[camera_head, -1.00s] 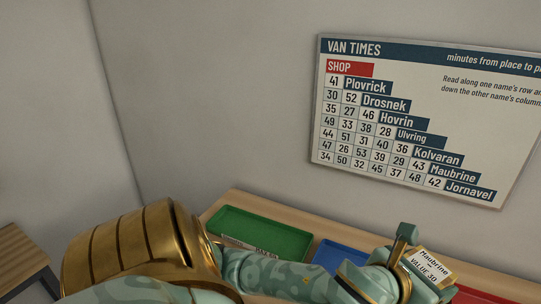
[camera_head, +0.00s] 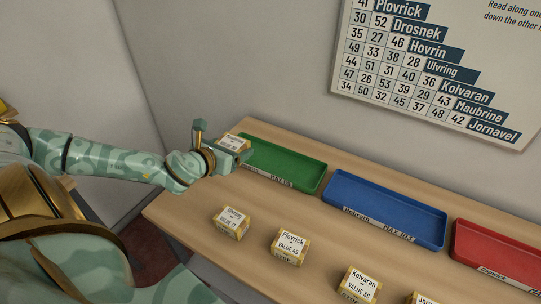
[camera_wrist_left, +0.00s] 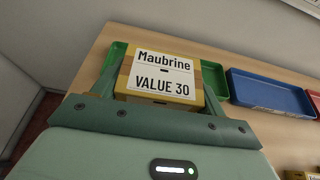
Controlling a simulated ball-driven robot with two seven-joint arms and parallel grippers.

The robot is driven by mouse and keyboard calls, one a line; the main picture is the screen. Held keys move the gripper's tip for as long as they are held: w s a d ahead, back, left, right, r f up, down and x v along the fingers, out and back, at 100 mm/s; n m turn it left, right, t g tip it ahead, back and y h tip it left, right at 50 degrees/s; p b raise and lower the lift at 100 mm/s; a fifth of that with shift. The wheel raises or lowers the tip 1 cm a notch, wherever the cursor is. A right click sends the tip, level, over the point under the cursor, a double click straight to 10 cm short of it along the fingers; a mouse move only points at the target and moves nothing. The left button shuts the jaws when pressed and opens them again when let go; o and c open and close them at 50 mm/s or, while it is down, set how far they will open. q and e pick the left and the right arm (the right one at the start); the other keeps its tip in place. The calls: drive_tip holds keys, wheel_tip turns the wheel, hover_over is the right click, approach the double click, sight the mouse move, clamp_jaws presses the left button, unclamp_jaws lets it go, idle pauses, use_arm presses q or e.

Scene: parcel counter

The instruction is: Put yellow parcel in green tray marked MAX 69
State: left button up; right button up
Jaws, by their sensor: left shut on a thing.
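My left gripper (camera_head: 228,151) is shut on a yellow parcel (camera_head: 235,142) with a white label. In the left wrist view the parcel (camera_wrist_left: 160,78) reads Maubrine, VALUE 30. The gripper holds it at the left end of the green tray (camera_head: 290,167). The green tray also shows behind the parcel in the left wrist view (camera_wrist_left: 214,78). Whether the parcel is over the tray floor or its left rim, and how high, I cannot tell. The tray's front label is small and partly hidden, with MAX readable. My right gripper is not in view.
A blue tray (camera_head: 385,205) and a red tray (camera_head: 500,250) stand to the right of the green one on the wooden counter (camera_head: 330,235). Several labelled yellow parcels, such as Plovrick (camera_head: 290,246) and Kolvaran (camera_head: 358,285), lie along the front. A times board (camera_head: 440,70) hangs behind.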

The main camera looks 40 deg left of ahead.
use_arm(q)
drive_tip(key=s+a+f+b+x, duration=0.15)
drive_tip(key=b+x, duration=0.25)
drive_tip(key=x, duration=0.7)
drive_tip(key=b, duration=0.2)
hover_over(254, 156)
drive_tip(key=f, duration=0.1)
drive_tip(key=s+f, duration=0.1)
drive_tip(key=f, duration=0.1)
drive_tip(key=shift+f, duration=0.15)
drive_tip(key=shift+w+f, duration=0.35)
drive_tip(key=shift+w, duration=0.05)
drive_tip(key=f+b, duration=0.2)
drive_tip(key=f, duration=0.1)
drive_tip(key=shift+w+a+f, duration=0.1)
drive_tip(key=shift+w+f, duration=0.1)
drive_tip(key=shift+f, duration=0.15)
drive_tip(key=shift+r, duration=0.1)
